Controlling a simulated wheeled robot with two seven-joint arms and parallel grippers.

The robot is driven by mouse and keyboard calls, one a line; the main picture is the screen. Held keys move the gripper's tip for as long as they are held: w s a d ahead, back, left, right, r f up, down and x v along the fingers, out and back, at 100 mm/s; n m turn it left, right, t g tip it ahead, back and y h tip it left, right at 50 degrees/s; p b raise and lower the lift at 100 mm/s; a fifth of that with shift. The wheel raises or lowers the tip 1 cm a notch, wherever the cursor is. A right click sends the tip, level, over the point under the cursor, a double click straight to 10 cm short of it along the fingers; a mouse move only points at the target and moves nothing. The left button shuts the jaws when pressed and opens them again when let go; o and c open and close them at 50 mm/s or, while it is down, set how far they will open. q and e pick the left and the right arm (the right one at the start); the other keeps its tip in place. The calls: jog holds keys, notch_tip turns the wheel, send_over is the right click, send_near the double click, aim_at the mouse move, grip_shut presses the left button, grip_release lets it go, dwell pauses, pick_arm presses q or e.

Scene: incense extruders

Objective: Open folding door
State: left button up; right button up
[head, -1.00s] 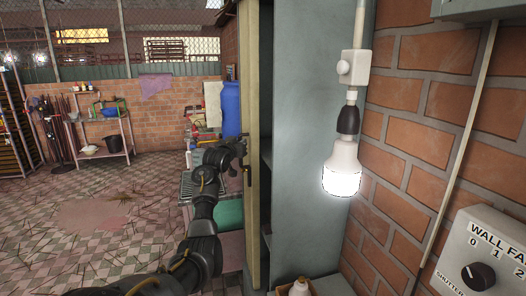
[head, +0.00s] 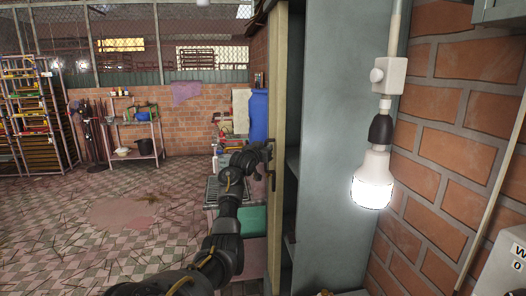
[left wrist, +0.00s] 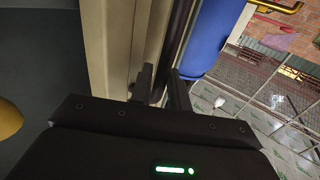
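The folding door (head: 282,110) shows in the head view as a tall, narrow cream panel seen nearly edge-on, standing out from a grey cabinet. A dark gap with shelves shows between panel and cabinet side. A dark handle (head: 272,178) sits on the door's left side. My left gripper (head: 266,153) is at the handle's upper part, seeming to touch it. In the left wrist view its two fingers (left wrist: 162,88) stand a little apart beside the cream door panel (left wrist: 110,45), with a dark strip near them; whether they clamp the handle is unclear. My right gripper is not seen.
The grey cabinet side (head: 335,130), a lit bulb (head: 373,180) and a brick wall (head: 455,130) close off the right. A blue barrel (head: 259,115) stands behind the door. The tiled floor (head: 110,215) at left is open, with racks farther back.

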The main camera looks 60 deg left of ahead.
pick_arm(q)
jog(key=b+v, duration=0.3)
jog(key=v, duration=0.7)
jog(key=shift+s+d, duration=0.2)
jog(key=shift+s, duration=0.1)
jog(key=shift+w, duration=0.1)
